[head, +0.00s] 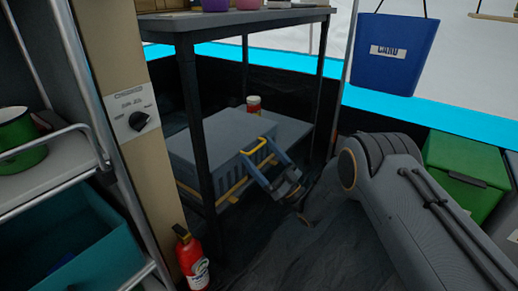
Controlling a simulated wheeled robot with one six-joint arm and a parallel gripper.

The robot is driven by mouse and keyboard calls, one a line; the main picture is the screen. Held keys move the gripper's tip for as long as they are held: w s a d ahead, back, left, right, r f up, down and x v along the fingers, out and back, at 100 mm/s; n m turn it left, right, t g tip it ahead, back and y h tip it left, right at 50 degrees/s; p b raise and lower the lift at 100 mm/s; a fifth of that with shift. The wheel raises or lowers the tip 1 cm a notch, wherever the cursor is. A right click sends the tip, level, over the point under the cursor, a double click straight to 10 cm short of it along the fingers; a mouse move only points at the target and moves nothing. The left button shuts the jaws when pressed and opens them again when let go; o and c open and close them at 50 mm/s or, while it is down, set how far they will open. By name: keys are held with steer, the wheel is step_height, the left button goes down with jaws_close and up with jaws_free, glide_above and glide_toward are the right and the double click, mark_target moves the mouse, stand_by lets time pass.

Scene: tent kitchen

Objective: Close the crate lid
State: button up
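A grey crate (188,171) sits low under the dark table, partly hidden by a table leg. Its flat grey top (222,133) looks roughly level; I cannot tell whether this lid is fully down. A yellow handle (258,147) shows at the near right edge, above a ribbed side. Yellow strips show lower down. My gripper (256,152) reaches in from the right with two blue-grey fingers spread apart. Its fingertips are at the handle and ribbed side; contact is unclear.
The table (235,19) stands over the crate, with legs close around it. A red-and-white jar (253,104) stands behind. A fire extinguisher (191,258) stands front left, beside a shelf with a teal bin (75,244). A green box (466,172) is at right.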

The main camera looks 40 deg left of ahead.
steer(key=p+v, duration=0.2)
steer(key=v, duration=0.4)
steer(key=shift+w+d, duration=0.3)
steer(key=shift+d, duration=0.1)
steer(key=shift+f, duration=0.1)
